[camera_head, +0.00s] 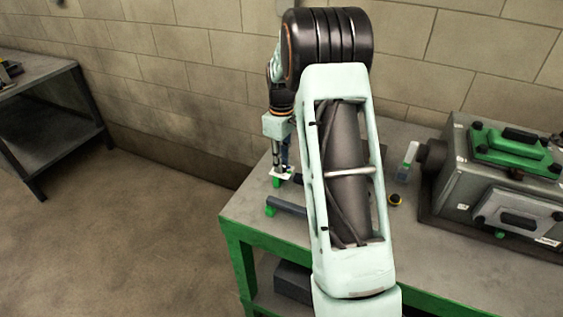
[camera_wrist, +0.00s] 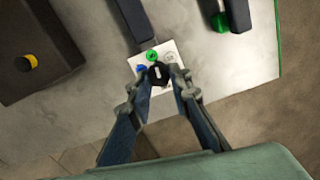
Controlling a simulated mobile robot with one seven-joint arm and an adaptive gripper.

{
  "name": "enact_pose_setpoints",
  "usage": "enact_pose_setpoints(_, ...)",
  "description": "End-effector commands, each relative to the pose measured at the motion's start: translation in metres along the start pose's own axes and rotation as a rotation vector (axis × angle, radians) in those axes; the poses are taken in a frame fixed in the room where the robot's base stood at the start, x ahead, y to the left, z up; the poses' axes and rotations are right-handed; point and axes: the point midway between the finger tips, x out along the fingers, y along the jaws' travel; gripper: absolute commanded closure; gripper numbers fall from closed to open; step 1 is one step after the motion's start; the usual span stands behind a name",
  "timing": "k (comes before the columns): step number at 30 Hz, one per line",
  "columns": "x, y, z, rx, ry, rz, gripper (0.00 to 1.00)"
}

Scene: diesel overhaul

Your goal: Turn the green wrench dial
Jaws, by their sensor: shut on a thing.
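My gripper (camera_wrist: 163,75) reaches down over a small white plate (camera_wrist: 139,60) in the wrist view. Its fingers are closed on a black knob (camera_wrist: 158,71) with a white mark. A green round dial (camera_wrist: 152,56) sits just beyond this knob, with a blue one (camera_wrist: 141,69) and a pale one (camera_wrist: 170,58) beside it. A dark bar (camera_wrist: 134,20) leads up to the plate. A second dark bar (camera_wrist: 237,13) has a green end (camera_wrist: 220,22). In the head view my gripper (camera_head: 281,165) is small and partly hidden, above the plate near the bench's left edge.
The grey bench (camera_head: 250,200) has a green frame. A grey machine (camera_head: 460,175) with a green cover (camera_head: 515,150) stands at the right. A yellow and black knob (camera_head: 395,199) and a small pale green-based item (camera_head: 408,162) are between. Another bench (camera_head: 40,75) stands at far left.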

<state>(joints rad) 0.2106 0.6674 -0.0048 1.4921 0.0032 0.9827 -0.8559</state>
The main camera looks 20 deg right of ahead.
Motion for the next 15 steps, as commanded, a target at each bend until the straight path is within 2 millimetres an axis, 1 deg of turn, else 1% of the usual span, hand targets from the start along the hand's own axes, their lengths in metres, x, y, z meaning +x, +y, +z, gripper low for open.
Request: enact_pose_setpoints(15, -0.0005, 0.0014, -0.0007, 0.469, 0.002, 0.001, 1.00)
